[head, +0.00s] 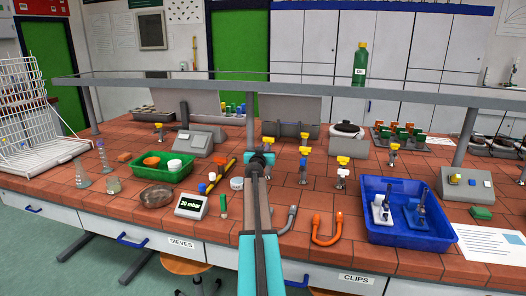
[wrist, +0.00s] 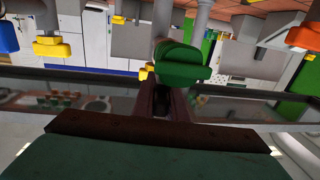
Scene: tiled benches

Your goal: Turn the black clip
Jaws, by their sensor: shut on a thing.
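My gripper (head: 261,158) is at the end of my arm, above the middle of the tiled bench. In the wrist view my two dark brown fingers (wrist: 165,100) are close together. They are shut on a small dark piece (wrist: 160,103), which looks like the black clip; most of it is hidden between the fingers. I cannot make out its shape or which way it is turned. A rounded green part (wrist: 181,62) shows just beyond the fingertips; I cannot tell whether it touches them.
A yellow-handled tap (head: 268,141) stands close to my gripper, with several more to its right. A blue tray (head: 405,237) is at the right, a green tray (head: 142,175) at the left. A pressure display (head: 191,206) and an orange tube (head: 325,240) are near the front. A grey rail (head: 330,85) runs overhead.

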